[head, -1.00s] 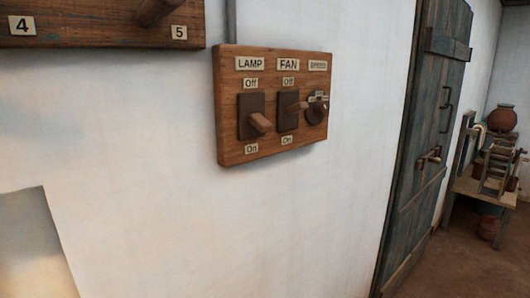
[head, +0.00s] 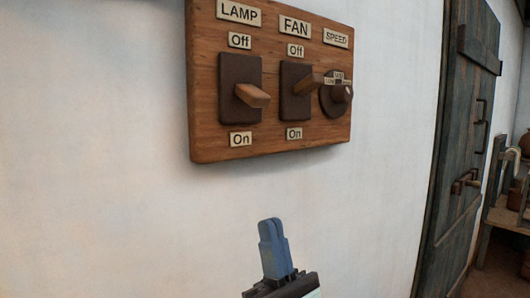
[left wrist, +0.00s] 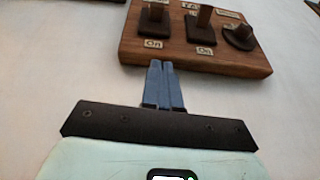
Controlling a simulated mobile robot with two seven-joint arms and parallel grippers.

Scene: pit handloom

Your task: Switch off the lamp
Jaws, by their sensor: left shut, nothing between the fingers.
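The wooden switch board (head: 205,140) hangs on the white wall and carries the lamp switch. The lamp switch's wooden lever (head: 253,96) sticks out of a dark plate, between an Off label above and an On label below. It tilts slightly down, towards On. My left gripper (head: 270,226) is shut and empty below the board, apart from the lever. In the left wrist view, my left gripper (left wrist: 163,66) points up at the board's lower edge, beneath the lamp's On label (left wrist: 153,44). The lamp lever (left wrist: 156,12) is partly cut off at the top. My right gripper is out of view.
The fan lever (head: 309,84) and the round speed knob (head: 338,96) sit right of the lamp switch on the same board. A dark wooden door (head: 466,130) with handles stands further right. The wall below and left of the board is bare.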

